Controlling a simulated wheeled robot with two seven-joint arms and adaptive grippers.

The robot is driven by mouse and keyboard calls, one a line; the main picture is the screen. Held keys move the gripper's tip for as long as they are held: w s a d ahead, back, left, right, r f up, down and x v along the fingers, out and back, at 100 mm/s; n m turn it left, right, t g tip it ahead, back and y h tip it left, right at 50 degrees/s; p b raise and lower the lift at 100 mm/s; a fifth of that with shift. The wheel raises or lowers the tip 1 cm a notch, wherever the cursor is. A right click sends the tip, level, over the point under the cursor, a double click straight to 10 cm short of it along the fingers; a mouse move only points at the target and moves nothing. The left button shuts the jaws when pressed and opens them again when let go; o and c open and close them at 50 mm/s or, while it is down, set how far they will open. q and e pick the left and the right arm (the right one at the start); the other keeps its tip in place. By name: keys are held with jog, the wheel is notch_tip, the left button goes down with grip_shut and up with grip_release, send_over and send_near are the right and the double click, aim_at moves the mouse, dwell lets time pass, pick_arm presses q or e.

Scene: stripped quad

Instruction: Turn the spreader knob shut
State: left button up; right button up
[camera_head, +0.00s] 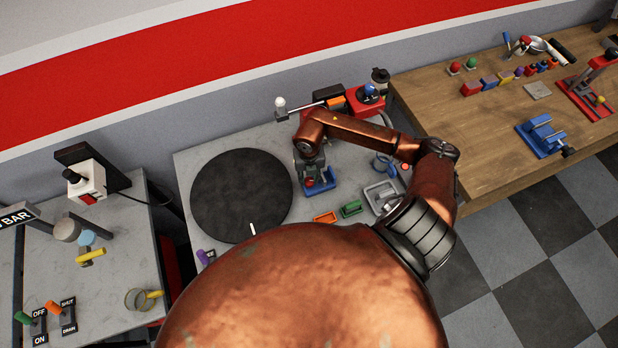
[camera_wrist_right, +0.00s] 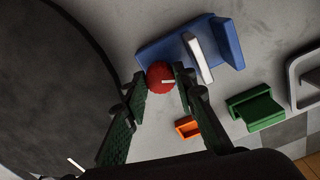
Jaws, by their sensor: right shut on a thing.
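The spreader is a blue block with two upright jaws and a pale plate between them (camera_wrist_right: 165,47); in the head view its blue body (camera_head: 324,184) sits on the grey bench just beneath my gripper. Its red round knob (camera_wrist_right: 160,78) has a white mark that lies roughly crosswise in the wrist view. My right gripper (camera_head: 309,172) points down at the spreader, and its two green-padded fingers are shut on the knob, one on each side. The gripper hides most of the knob in the head view. My left gripper is not in view.
A large black disc (camera_head: 240,192) lies left of the spreader. An orange tray (camera_head: 325,218), a green block (camera_head: 350,209) and a grey tray (camera_head: 381,196) lie close by. A red device (camera_head: 366,100) stands behind. A wooden table (camera_head: 450,95) is at the right.

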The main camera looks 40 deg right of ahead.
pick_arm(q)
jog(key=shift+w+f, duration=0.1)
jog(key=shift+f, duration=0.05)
